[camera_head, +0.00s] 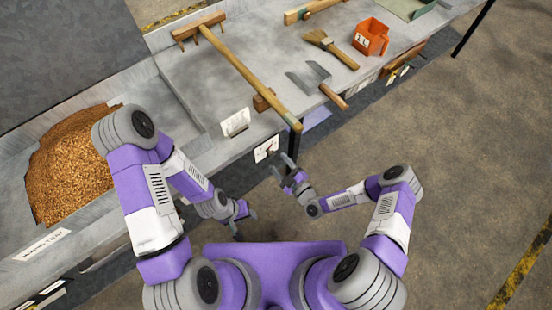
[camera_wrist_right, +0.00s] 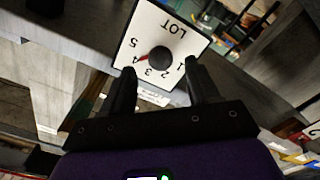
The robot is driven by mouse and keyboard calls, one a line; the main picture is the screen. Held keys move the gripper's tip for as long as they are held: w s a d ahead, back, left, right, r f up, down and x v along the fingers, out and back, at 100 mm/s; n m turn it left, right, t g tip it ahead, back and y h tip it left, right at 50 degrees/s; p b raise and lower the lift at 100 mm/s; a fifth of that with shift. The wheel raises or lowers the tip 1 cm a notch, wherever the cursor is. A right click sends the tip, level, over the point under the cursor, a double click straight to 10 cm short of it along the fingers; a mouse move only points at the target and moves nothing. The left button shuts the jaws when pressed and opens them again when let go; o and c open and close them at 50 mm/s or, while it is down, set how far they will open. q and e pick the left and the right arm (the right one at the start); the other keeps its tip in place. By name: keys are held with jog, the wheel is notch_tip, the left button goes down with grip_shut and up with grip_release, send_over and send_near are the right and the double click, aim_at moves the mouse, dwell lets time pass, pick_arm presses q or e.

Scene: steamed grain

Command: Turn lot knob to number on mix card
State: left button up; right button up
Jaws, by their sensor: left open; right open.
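The LOT dial plate (camera_wrist_right: 185,28) is white, with numbers 1 to 5, and appears upside down in the right wrist view. Its round black knob (camera_wrist_right: 160,60) has a red pointer that appears to point to about 4. My right gripper (camera_wrist_right: 160,72) is open, with its fingertips on either side of the knob; contact cannot be told. In the head view the plate (camera_head: 266,149) is on the bench front, with my right gripper (camera_head: 279,164) just below it. A white card (camera_head: 235,122), possibly the mix card, stands on the bench; its writing is unreadable. My left gripper (camera_head: 244,223) is open and empty.
Brown grain (camera_head: 70,165) fills a bin at the left. The floor at the right is clear.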

jog(key=v, duration=0.4)
jog(key=shift+s, duration=0.1)
dwell(0.4)
jog(key=s+d+m+g+h, duration=0.2)
jog(key=s+m+g+h, duration=0.1)
jog(key=s+m+g, duration=0.4)
jog(key=s+d+r+m+g+h, duration=0.1)
jog(key=s+d+m+g+h, duration=0.1)
jog(key=s+m+g, duration=0.5)
jog(key=s+m+h, duration=0.1)
jog(key=s+m, duration=0.1)
jog(key=m, duration=0.2)
jog(key=shift+d, duration=0.2)
